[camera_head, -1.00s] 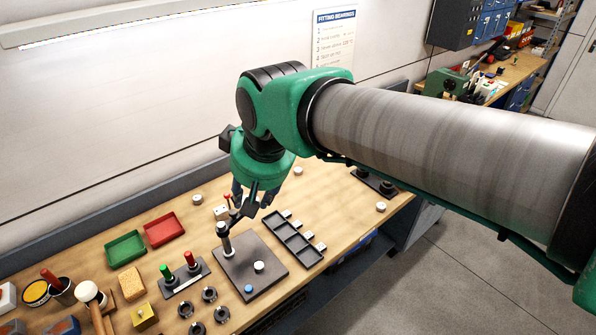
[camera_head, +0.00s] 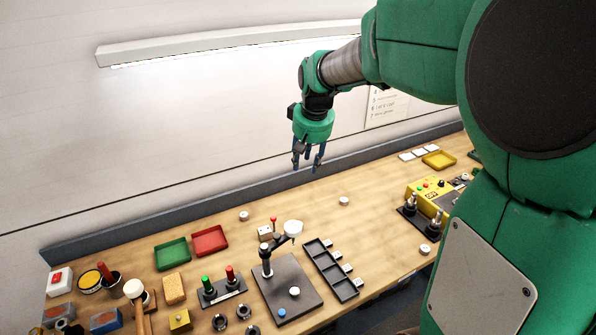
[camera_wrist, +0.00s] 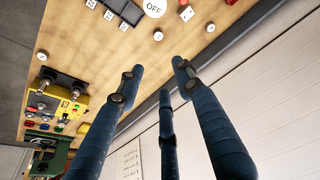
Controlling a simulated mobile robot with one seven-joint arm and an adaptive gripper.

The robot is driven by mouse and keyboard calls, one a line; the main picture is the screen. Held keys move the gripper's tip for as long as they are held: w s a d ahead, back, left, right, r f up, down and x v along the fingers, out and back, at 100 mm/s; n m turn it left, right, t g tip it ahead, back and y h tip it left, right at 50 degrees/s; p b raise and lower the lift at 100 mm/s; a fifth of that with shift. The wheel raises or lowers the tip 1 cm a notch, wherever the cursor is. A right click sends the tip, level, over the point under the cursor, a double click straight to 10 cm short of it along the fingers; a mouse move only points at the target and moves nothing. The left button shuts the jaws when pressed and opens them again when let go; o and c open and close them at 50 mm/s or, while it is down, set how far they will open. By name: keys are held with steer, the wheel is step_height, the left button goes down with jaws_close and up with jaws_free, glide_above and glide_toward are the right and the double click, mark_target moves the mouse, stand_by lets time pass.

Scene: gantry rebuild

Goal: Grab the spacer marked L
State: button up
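My gripper (camera_head: 308,165) is raised above the back of the bench, near the wall. In the wrist view its blue fingers (camera_wrist: 158,72) are spread, with nothing between them. I cannot make out a letter L on any piece. Small white round pieces stand apart on the bench: one at the back left (camera_head: 244,215), one at the back middle (camera_head: 344,201), one at the front right (camera_head: 425,249). Dark rings (camera_head: 220,322) lie at the front. A dark tray with compartments (camera_head: 343,288) has small white tags along its right side; their marks are too small to read.
A dark plate (camera_head: 272,287) carries an arm with a white disc (camera_head: 293,227); the disc reads OFF in the wrist view (camera_wrist: 154,8). Green (camera_head: 172,253) and red (camera_head: 209,240) trays lie left. A yellow box (camera_head: 425,196) stands right. The bench's back middle is fairly clear.

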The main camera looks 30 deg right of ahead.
steer(key=w+d+f+g+p, duration=0.1)
steer(key=w+d+f, duration=0.5)
steer(key=d, duration=0.2)
steer(key=w+d+f+p, duration=0.2)
steer(key=w+d+f, duration=0.35)
steer(key=d, duration=0.25)
steer(key=w+d+f+p, duration=0.1)
steer(key=w+d+f, duration=0.1)
steer(key=d+f, duration=0.5)
steer(key=w+d+f+m+g, duration=0.1)
steer(key=w+d+f, duration=0.1)
steer(key=d+f, duration=0.5)
steer(key=shift+w+d+f+y+p, duration=0.15)
steer(key=shift+w+f+y+p, duration=0.2)
steer(key=shift+f, duration=0.25)
steer(key=shift+s, duration=0.1)
glide_above(345, 200)
steer(key=shift+f, duration=4.25)
steer(key=shift+f, duration=0.1)
